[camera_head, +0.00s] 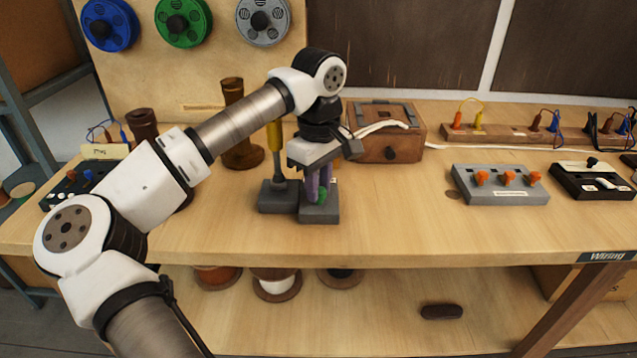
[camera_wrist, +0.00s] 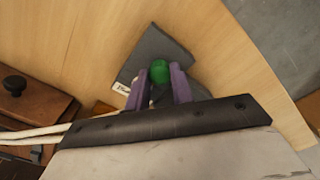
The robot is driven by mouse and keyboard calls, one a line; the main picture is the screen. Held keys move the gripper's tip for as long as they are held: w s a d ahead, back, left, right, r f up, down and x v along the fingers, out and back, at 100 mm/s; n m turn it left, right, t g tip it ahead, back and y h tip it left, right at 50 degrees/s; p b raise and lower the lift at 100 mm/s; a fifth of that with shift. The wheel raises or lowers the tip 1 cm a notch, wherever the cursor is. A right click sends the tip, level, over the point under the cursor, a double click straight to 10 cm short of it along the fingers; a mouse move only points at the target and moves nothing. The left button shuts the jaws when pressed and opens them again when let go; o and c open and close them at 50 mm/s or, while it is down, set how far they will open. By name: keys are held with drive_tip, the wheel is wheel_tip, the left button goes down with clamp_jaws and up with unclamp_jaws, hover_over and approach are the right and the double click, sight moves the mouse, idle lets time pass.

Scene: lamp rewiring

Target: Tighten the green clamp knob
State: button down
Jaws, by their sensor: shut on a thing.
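The green clamp knob (camera_head: 322,196) sits on a small grey clamp block (camera_head: 319,215) near the front edge of the workbench. In the wrist view the green knob (camera_wrist: 159,71) shows between two purple fingers, above the dark grey block (camera_wrist: 150,45). My gripper (camera_head: 318,190) points down over the block, its fingers closed on both sides of the knob. The wrist view shows my gripper (camera_wrist: 159,84) shut on the knob. The lower part of the knob is hidden by the fingers.
A grey-based stand with a yellow-handled tool (camera_head: 275,140) is just left of the clamp. A wooden box (camera_head: 390,147) with white cable stands behind right. A grey panel with orange knobs (camera_head: 499,186) is further right. The bench between is clear.

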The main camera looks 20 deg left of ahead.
drive_tip(key=shift+m, duration=1.2)
drive_tip(key=c, duration=1.2)
unclamp_jaws()
wheel_tip(320, 180, up, 14)
drive_tip(key=shift+d, duration=0.1)
